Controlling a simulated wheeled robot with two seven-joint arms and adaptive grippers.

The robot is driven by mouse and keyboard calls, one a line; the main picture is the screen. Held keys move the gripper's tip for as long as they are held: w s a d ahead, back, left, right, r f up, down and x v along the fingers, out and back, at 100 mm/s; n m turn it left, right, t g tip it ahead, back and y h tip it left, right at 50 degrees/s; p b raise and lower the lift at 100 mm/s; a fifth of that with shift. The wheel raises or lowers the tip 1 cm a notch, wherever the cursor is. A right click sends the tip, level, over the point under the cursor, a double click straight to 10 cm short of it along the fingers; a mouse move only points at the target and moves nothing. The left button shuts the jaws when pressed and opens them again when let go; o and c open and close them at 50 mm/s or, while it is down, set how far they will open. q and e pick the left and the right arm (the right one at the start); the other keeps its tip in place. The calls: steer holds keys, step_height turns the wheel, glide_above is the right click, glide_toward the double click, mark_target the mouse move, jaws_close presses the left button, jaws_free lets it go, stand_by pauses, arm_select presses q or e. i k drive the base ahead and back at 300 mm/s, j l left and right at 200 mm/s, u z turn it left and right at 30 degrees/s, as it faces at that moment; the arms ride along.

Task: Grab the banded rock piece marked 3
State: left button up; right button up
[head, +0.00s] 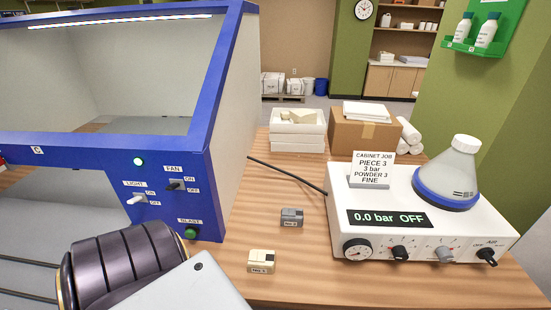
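Two small blocks lie on the wooden table in the head view. One is a grey block (291,217) with a darker part on top and a small tag that seems to read "No." and a digit I cannot read surely. The other is a cream block (262,261) with a dark spot and a similar small tag, nearer the front. I cannot make out a banded piece clearly marked 3. A card (371,168) on the white control unit reads "CABINET JOB PIECE 3, 3 bar, POWDER 3, FINE". Neither gripper is in view.
A blue-framed cabinet (215,95) with FAN, LIGHT and BLAST controls fills the left. A black ribbed cuff (120,262) is at its front. The white control unit (440,228), reading "0.0 bar OFF", carries a grey-blue flask (450,180). A cardboard box (362,133) stands behind.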

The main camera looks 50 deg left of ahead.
mark_target(290, 217)
steer(key=u, duration=1.35)
